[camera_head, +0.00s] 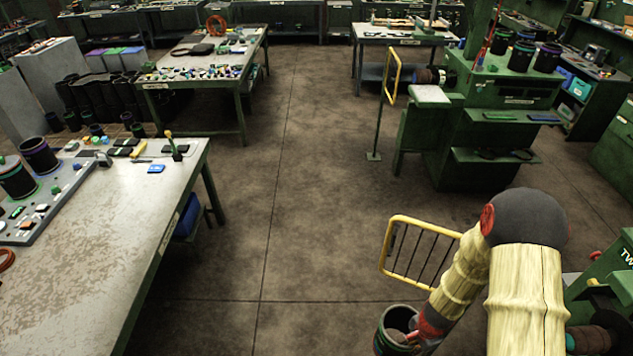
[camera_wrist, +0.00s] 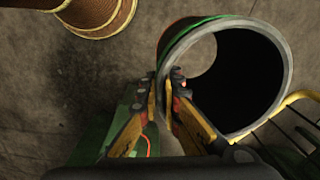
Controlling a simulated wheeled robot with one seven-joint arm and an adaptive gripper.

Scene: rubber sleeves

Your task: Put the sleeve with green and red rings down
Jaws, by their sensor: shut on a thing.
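The black sleeve (camera_wrist: 172,40) has a green ring and a thin reddish ring near its pale open rim in the wrist view. My gripper (camera_wrist: 166,84) is shut on the wall of this sleeve at its rim. In the head view the sleeve (camera_head: 381,345) hangs at the lower edge, right of centre, in front of the floor. My gripper (camera_head: 418,336) is at its right side there. The sleeve's lower part is cut off by the frame, and its red ring is hard to make out there.
A worn table (camera_head: 110,240) at left bears other dark sleeves (camera_head: 38,156) and small parts. A yellow guard rail (camera_head: 420,222) stands just behind the held sleeve. A green machine (camera_head: 612,285) is at lower right. A green bench (camera_head: 510,88) with sleeves stands beyond. The middle floor is clear.

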